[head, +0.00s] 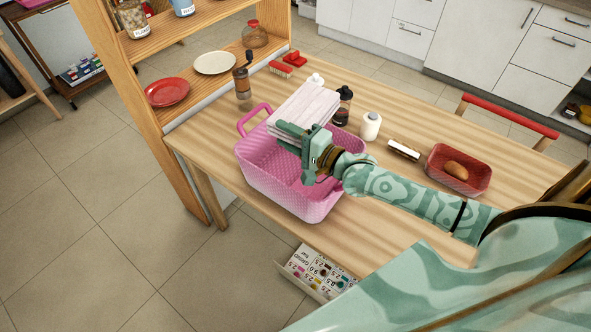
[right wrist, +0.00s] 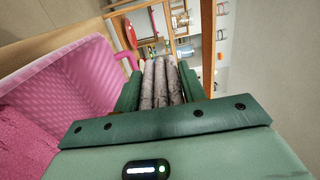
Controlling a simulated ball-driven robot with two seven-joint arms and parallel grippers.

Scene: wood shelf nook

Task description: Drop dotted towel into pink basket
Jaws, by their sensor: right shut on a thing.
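The pink basket (head: 262,172) stands on the wooden table near its front left edge. It also fills the left of the right wrist view (right wrist: 60,80). My right gripper (head: 290,133) is shut on the folded pale towel (head: 305,103). In the right wrist view, the towel's speckled folds (right wrist: 160,80) sit between the fingers (right wrist: 158,90). The towel shows at the basket's far rim in the head view; I cannot tell whether it touches the rim. The gripper hides part of the basket's inside. My left gripper is not in view.
A red tray (head: 458,168) holds a brown item. A grinder (head: 243,80) and red brush (head: 281,68) are behind. An open drawer (head: 318,272) juts out below the table.

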